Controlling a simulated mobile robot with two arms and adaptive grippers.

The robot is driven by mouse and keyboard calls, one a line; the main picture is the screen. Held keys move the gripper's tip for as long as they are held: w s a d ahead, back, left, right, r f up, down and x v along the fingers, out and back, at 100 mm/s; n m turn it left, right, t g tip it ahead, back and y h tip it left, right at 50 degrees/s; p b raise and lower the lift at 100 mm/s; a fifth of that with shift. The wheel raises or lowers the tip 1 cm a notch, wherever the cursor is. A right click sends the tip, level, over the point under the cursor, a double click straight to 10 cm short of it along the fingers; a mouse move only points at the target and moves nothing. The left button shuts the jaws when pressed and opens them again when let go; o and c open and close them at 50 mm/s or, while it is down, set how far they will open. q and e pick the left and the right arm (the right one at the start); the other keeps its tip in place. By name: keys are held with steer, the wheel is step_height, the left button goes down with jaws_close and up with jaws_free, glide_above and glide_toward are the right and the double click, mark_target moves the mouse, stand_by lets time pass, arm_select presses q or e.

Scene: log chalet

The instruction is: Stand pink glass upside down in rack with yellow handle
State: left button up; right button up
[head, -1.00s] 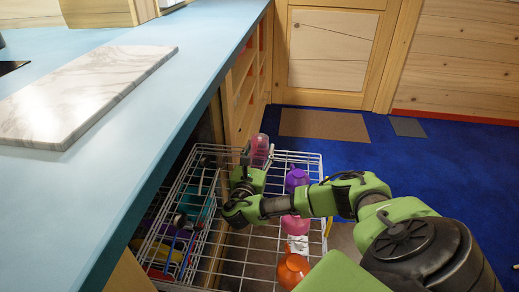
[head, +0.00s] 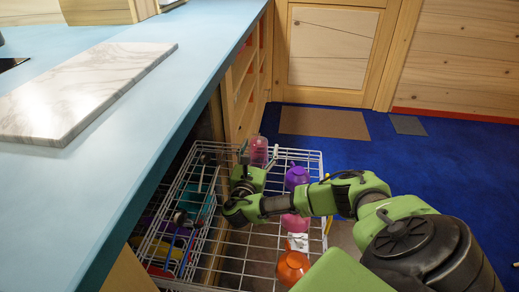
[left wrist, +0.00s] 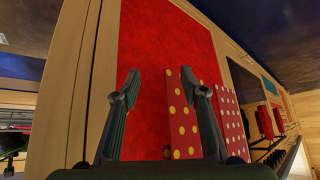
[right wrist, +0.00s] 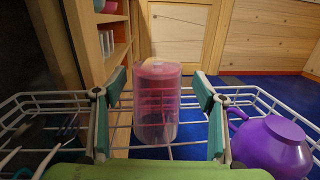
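The pink glass (right wrist: 157,112) is see-through, pink above and clearer below, and stands upright in line at the far end of the wire rack (head: 251,247). In the head view the glass (head: 259,147) shows just beyond my right gripper (head: 244,160). In the right wrist view my right gripper (right wrist: 160,102) is open, with the glass between its fingers and a gap on each side. I cannot tell which end of the glass is up. The yellow handle (head: 328,222) shows at the rack's right side, partly behind my arm. My left gripper (left wrist: 165,92) is open and empty.
A purple cup-like item (head: 296,177), a pink item (head: 295,222) and an orange one (head: 291,267) stand along the rack's right side. Cutlery and other items fill the left part. The blue counter (head: 140,140) with a marble board (head: 85,90) overhangs the left.

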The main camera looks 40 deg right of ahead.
steer(key=shift+s+a+f, duration=0.15)
steer(key=shift+s+a, duration=0.1)
steer(key=shift+a, duration=0.25)
steer(key=v, duration=1.1)
